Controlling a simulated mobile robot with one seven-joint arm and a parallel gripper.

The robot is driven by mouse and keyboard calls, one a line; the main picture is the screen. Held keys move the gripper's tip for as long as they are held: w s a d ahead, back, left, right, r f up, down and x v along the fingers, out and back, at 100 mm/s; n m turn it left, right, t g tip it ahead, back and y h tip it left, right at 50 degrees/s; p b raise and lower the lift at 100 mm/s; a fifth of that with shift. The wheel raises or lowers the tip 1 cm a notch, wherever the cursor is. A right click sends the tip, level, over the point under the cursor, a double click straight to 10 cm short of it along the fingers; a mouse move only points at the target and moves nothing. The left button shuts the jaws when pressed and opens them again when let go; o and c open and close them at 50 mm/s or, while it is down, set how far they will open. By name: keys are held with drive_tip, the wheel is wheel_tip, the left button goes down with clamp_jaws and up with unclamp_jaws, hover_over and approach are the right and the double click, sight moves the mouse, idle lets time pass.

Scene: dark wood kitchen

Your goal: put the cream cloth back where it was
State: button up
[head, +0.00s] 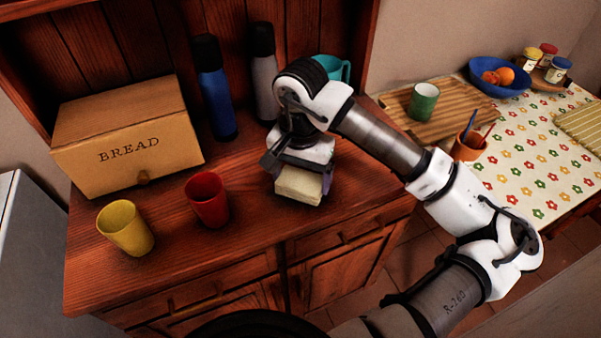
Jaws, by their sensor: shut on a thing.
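The cream cloth (299,186) looks like a small folded block. It is in the head view, at the right part of the dark wood sideboard top (246,225). My gripper (297,172) points down from above and is shut on the cloth. The gripper body and wrist hide the cloth's upper and rear part. I cannot tell whether the cloth touches the sideboard top or is just above it.
Left of the cloth stand a red cup (207,200), a yellow cup (126,228) and a bread box (130,135). Behind are a blue bottle (214,90), a grey bottle (264,75) and a teal mug (333,68). A flowered table (520,150) stands to the right.

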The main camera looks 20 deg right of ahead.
sight(300, 181)
drive_tip(key=shift+f, duration=0.2)
drive_tip(key=shift+f, duration=0.2)
drive_tip(key=o, duration=0.7)
drive_tip(key=shift+r, duration=0.1)
drive_tip(key=shift+r, duration=0.1)
wheel_tip(300, 181, up, 12)
drive_tip(key=shift+b, duration=0.7)
